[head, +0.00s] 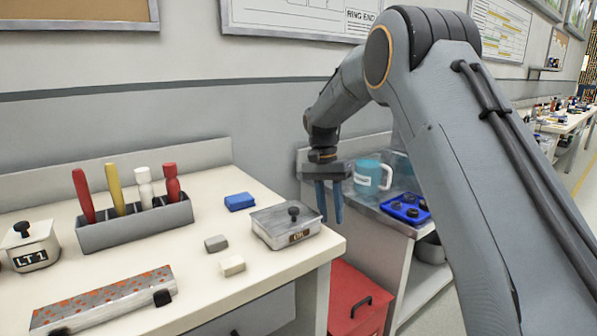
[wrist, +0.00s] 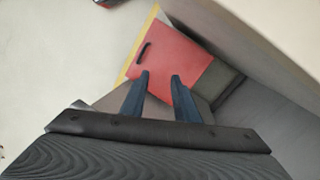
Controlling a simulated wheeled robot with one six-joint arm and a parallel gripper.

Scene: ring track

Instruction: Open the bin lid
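The red bin (head: 350,285) stands low in the gap between the two benches. Its red lid (wrist: 180,55) looks shut and has a black bar handle (head: 361,307). In the wrist view the handle (wrist: 143,51) shows near the lid's left side. My gripper (head: 330,218) hangs above the bin, with its fingers pointing down. In the wrist view my gripper (wrist: 160,75) is open, with nothing between its two dark blue fingers. The fingertips overlap the lid's near edge in that picture but are well above it. The lower part of the bin is cut off in the head view.
The left bench (head: 235,283) holds a lidded metal box (head: 280,232), a tool rack (head: 135,225), a blue block (head: 239,201) and small blocks. The right bench holds a teal mug (head: 372,175) and a blue tray (head: 405,207). Bench sides flank the gap.

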